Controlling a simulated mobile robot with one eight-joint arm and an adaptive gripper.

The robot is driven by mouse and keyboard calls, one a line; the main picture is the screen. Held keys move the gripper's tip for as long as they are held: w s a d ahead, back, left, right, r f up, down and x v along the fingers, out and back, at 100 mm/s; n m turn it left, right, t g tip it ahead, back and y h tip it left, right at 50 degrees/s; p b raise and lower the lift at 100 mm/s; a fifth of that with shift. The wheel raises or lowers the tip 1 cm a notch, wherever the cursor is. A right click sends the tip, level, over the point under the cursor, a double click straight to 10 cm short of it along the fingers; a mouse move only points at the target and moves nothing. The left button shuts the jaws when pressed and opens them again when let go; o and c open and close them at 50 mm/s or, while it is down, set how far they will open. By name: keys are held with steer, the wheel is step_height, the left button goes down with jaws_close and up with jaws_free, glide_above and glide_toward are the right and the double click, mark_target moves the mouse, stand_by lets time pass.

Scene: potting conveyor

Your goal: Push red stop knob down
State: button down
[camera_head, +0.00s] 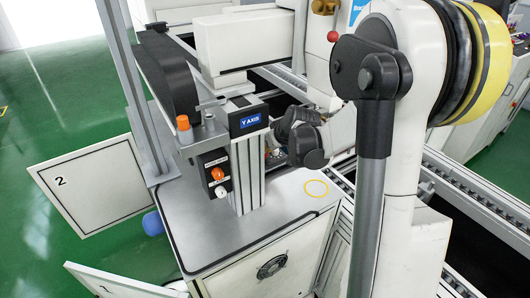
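A small red ball-shaped knob (332,36) shows at the top centre, beside the white arm. An orange-red knob (183,122) stands upright on a grey bracket left of the Y AXIS unit. Below it, a black control box (215,172) carries an orange button (217,173) and a white knob (221,192). I cannot tell for sure which is the stop knob. Dark parts that look like my gripper (290,124) are behind and right of the Y AXIS post, apart from these knobs. Its fingers are too small and partly hidden to tell their opening.
The Y AXIS post (247,170) rises from a grey-topped cabinet (190,214) with a yellow ring mark (316,188). Open door panels marked 2 (95,185) and 1 (125,283) stick out at left. A conveyor rail (480,205) runs at right. Green floor is clear at far left.

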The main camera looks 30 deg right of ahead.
steer(key=shift+f+b, duration=0.4)
steer(key=shift+f, duration=0.15)
steer(key=shift+r, duration=0.15)
steer(key=shift+r+p, duration=1.35)
steer(key=shift+r, duration=0.35)
steer(key=shift+f, duration=0.1)
